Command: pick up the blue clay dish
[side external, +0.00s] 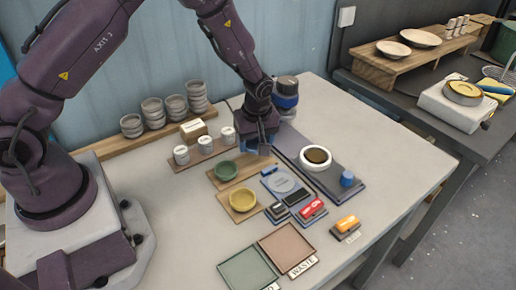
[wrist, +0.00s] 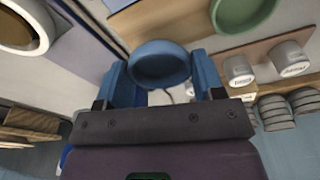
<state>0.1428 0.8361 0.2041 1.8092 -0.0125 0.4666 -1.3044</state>
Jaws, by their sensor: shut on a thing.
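The blue clay dish (wrist: 159,62) shows in the wrist view between the two blue fingers of my gripper (wrist: 160,76). The gripper is shut on it, with a finger at each side of the dish. In the side external view my gripper (side external: 259,145) points down over the far part of the table, behind the green dish. There I cannot make out the blue dish apart from the blue fingers, nor tell how high it is held.
A green dish (side external: 224,170) and a yellow dish (side external: 242,200) sit on wooden boards. A white round pot (side external: 316,158) stands at right. Labelled white cups (side external: 204,143) and stacked grey bowls (side external: 153,110) are behind. Two trays (side external: 287,250) lie in front.

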